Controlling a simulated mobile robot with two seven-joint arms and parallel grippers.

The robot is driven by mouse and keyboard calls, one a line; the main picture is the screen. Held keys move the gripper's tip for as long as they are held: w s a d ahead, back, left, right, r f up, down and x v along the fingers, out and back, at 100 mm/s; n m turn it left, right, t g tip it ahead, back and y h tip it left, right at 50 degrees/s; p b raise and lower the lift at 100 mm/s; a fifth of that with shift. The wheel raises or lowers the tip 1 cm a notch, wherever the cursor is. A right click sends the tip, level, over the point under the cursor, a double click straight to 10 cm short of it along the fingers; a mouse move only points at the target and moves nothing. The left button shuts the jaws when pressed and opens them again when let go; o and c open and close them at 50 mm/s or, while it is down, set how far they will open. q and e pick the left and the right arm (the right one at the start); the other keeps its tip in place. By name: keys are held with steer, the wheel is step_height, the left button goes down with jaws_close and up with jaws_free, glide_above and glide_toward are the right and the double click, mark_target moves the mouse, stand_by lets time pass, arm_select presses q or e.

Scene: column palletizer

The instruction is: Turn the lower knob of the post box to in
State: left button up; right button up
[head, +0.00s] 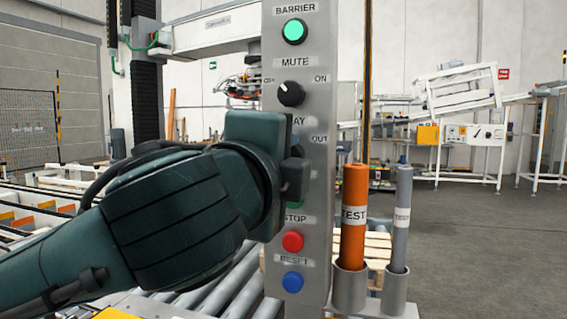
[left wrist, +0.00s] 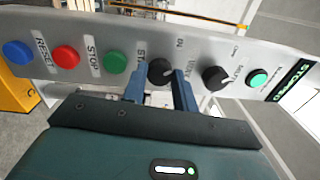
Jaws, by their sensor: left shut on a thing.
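The grey post box (head: 322,200) stands upright at the middle of the head view. Its lower knob is hidden there behind my left gripper (head: 292,160), between the partly covered label ending in "AY" and the red stop button. In the left wrist view the black lower knob (left wrist: 160,70) sits between the two blue fingers of my left gripper (left wrist: 159,80), which is shut on it. The "IN" label shows beside this knob. I cannot tell surely where the knob's pointer points. My right gripper is in neither view.
The upper mute knob (head: 291,94) and green barrier lamp (head: 294,31) sit above. The red stop button (head: 292,242) and blue reset button (head: 292,282) sit below. Orange (head: 354,190) and grey (head: 402,190) test rods stand in holders at the right.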

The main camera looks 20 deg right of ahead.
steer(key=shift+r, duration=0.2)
arm_select(q)
steer(key=o, duration=1)
steer(key=shift+c, duration=0.2)
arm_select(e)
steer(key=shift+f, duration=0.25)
arm_select(q)
steer(key=shift+s, duration=0.1)
steer(key=b+v, duration=0.1)
steer(key=v, duration=1.2)
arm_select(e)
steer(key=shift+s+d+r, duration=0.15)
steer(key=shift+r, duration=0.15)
arm_select(q)
steer(key=shift+a, duration=0.1)
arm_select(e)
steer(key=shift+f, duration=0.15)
